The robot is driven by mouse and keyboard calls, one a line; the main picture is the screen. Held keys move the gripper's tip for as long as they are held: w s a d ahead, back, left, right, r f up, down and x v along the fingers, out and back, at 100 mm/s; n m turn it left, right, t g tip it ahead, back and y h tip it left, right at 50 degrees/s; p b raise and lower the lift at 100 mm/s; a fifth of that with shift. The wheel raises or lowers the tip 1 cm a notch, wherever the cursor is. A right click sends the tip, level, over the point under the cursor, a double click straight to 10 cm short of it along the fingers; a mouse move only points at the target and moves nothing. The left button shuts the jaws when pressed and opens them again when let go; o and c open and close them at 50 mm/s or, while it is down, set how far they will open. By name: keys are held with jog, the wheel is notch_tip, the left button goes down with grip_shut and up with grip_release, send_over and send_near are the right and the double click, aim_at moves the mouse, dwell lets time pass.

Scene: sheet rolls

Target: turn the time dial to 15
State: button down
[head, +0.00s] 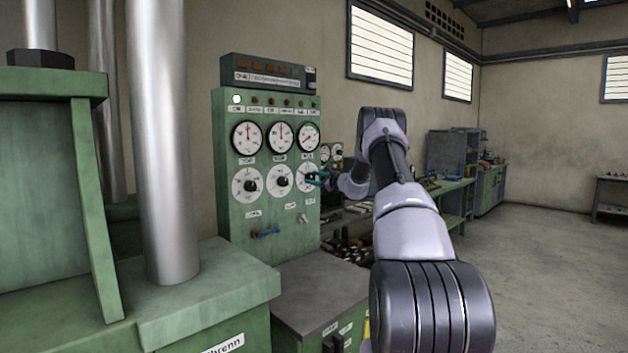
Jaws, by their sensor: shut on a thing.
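The green control panel (228,215) has three gauges above a row of three white dials with black knobs. My gripper (309,177) is at the right-hand dial (302,186) of the lower row, shut on its knob, which the fingers mostly hide. The left dial (247,184) and the middle dial (280,179) stand clear of the gripper. The labels and numbers are too small to read, so I cannot tell the dial's setting or confirm its name.
A blue handle (265,233) and a small light-coloured switch (303,217) sit below the dials. A low grey-topped cabinet (312,290) stands in front of the panel. Thick metal columns (163,140) rise at the left. Open floor (550,260) lies at the right.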

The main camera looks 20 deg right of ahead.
jog(key=m, duration=0.6)
jog(key=shift+d, duration=0.1)
jog(key=m, duration=0.5)
jog(key=shift+d, duration=0.1)
jog(key=m, duration=0.6)
jog(key=shift+m, duration=0.3)
jog(key=m, duration=0.5)
jog(key=shift+d+f, duration=0.1)
jog(key=shift+f, duration=0.05)
jog(key=shift+m, duration=0.3)
jog(key=shift+c, duration=1.4)
grip_release()
jog(key=v, duration=1)
jog(key=shift+s, duration=0.35)
